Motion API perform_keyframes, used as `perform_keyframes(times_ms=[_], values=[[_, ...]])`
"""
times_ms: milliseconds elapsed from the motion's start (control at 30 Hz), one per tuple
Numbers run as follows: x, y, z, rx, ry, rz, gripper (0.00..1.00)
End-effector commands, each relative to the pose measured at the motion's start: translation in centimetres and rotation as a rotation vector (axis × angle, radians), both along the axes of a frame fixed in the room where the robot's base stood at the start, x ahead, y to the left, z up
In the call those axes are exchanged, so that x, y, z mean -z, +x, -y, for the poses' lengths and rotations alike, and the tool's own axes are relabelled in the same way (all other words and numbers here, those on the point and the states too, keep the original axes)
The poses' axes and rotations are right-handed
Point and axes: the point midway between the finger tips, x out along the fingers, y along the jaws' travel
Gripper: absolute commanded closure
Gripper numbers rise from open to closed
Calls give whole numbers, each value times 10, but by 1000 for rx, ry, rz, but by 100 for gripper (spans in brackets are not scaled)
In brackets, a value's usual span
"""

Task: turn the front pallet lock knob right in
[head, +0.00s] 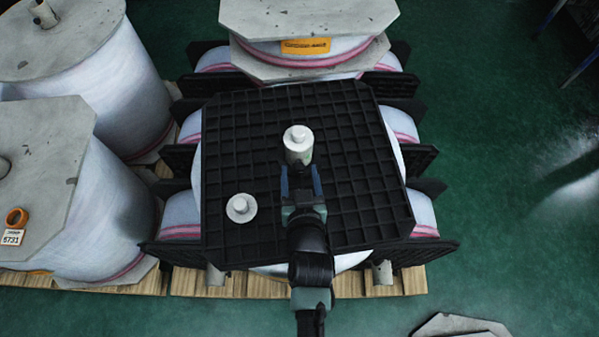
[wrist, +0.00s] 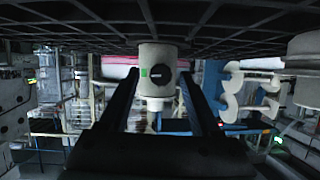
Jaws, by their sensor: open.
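A black grid pallet (head: 350,130) lies on top of the wrapped film tower. A pale cylindrical lock knob (head: 298,137) stands upright near its middle; a second pale knob (head: 241,208) with a wide round base sits nearer and to the left. I cannot tell for certain which is the front one. My gripper (head: 300,168) is open just on the near side of the middle knob. In the wrist view, the middle knob (wrist: 148,55), with a green mark and a dark round spot, shows between the fingertips; contact is unclear. The other knob (wrist: 306,70) shows partly at the right edge.
Wrapped rolls with grey octagonal boards (head: 40,160) stand close on the left. Another board-topped stack (head: 310,20) stands behind. Black slatted edges stick out on both sides of the tower. A grey board (head: 460,326) lies on the floor at bottom right. The green floor (head: 500,180) is mostly clear.

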Motion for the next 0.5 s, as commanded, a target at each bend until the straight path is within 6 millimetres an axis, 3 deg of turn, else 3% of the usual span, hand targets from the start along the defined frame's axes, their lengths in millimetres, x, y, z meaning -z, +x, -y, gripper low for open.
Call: perform_keyframes(times_ms=[300,500], values=[[1,2,0,0,0,-1,36],[1,2,0,0,0,0,70]])
